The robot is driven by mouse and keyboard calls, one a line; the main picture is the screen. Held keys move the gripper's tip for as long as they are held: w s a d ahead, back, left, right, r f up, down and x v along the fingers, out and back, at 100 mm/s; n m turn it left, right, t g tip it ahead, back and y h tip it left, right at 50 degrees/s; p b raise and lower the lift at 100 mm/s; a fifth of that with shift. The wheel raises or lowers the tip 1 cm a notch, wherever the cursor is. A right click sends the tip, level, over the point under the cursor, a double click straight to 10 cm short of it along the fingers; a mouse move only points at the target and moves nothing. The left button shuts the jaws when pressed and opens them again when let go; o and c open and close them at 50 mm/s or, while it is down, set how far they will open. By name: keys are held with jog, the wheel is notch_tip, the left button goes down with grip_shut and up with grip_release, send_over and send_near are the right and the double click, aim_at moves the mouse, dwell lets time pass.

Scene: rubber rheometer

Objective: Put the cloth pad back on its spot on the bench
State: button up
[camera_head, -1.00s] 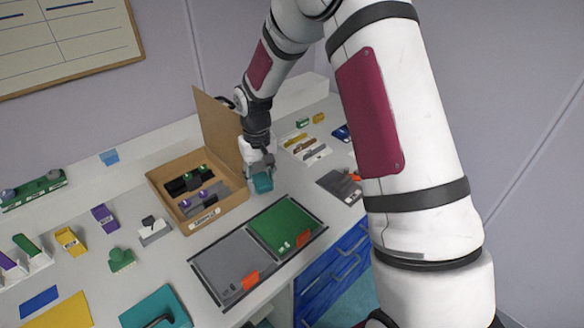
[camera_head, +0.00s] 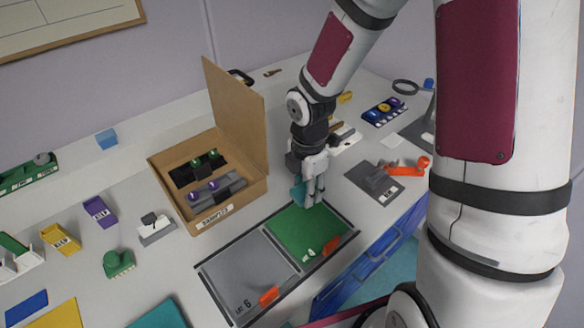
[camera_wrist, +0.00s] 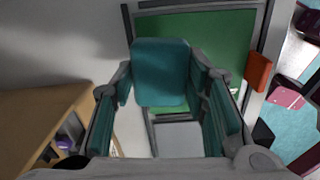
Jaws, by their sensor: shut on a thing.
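The cloth pad, a small teal rounded square, is held between the fingers of my gripper in the wrist view (camera_wrist: 161,72). In the head view the pad (camera_head: 298,193) shows as a teal patch at the left of my gripper (camera_head: 312,197), partly hidden by the fingers. My gripper (camera_wrist: 161,82) is shut on the pad, pointing down near the back edge of the green panel (camera_head: 306,231). I cannot tell the pad's height above the bench, nor which patch of bench is its spot.
An open cardboard box (camera_head: 240,207) with several parts stands close left of my gripper, its lid upright. A grey panel (camera_head: 245,275) adjoins the green one. A grey plate (camera_head: 372,181) with an orange part lies to the right. White bench shows between box and panels.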

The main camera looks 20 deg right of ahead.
jog(key=shift+s+f+n, duration=0.15)
jog(key=shift+n, duration=0.25)
jog(key=w, duration=0.5)
jog(key=w+d+f, duration=0.1)
jog(key=w, duration=0.9)
jog(key=shift+w+d+f, duration=0.25)
jog(key=shift+d, duration=0.05)
jog(key=shift+f, duration=1.75)
jog(key=shift+f, duration=0.1)
jog(key=o, duration=0.7)
jog(key=shift+f, duration=0.1)
jog(key=o, duration=0.4)
